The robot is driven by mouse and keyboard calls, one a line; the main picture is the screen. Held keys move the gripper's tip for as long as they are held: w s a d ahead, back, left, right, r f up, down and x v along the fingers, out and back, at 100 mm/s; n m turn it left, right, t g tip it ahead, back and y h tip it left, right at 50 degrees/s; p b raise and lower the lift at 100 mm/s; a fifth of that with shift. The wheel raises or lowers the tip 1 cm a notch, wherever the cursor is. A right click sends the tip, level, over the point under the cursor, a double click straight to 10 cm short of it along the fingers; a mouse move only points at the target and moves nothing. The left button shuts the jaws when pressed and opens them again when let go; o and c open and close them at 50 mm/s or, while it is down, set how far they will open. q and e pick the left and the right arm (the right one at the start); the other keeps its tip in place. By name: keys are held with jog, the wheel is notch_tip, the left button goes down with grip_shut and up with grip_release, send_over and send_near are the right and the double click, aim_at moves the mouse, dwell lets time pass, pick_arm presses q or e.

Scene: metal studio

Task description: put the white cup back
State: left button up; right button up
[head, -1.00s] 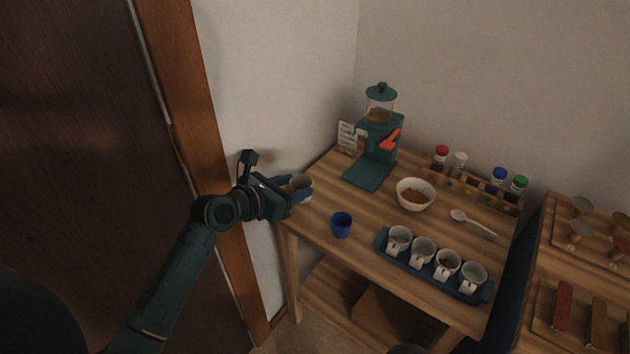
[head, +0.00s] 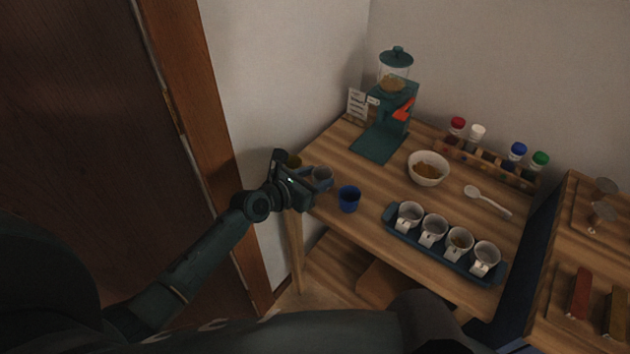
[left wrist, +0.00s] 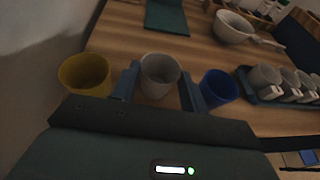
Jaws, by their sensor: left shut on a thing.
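The white cup (head: 321,175) is held between the fingers of my left gripper (head: 314,182) at the left edge of the wooden table (head: 385,225). In the left wrist view the white cup (left wrist: 160,72) is upright between the two blue fingers. A yellow cup (left wrist: 84,75) stands to its left and a blue cup (left wrist: 218,88) to its right. Both also show in the head view, the yellow one (head: 293,161) partly hidden behind my gripper and the blue one (head: 349,199) in the clear. I cannot tell whether the white cup touches the table. My right gripper is out of view.
A blue tray (head: 396,238) with several white tagged cups lies along the front edge. A bowl (head: 428,170), a spoon (head: 487,200), a green grinder (head: 388,115) and a rack of capped jars (head: 490,160) stand behind. A wall bounds the left side.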

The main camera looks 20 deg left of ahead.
pick_arm(q)
jog(key=shift+f, duration=0.15)
jog(key=o, duration=1)
jog(key=shift+o, duration=0.2)
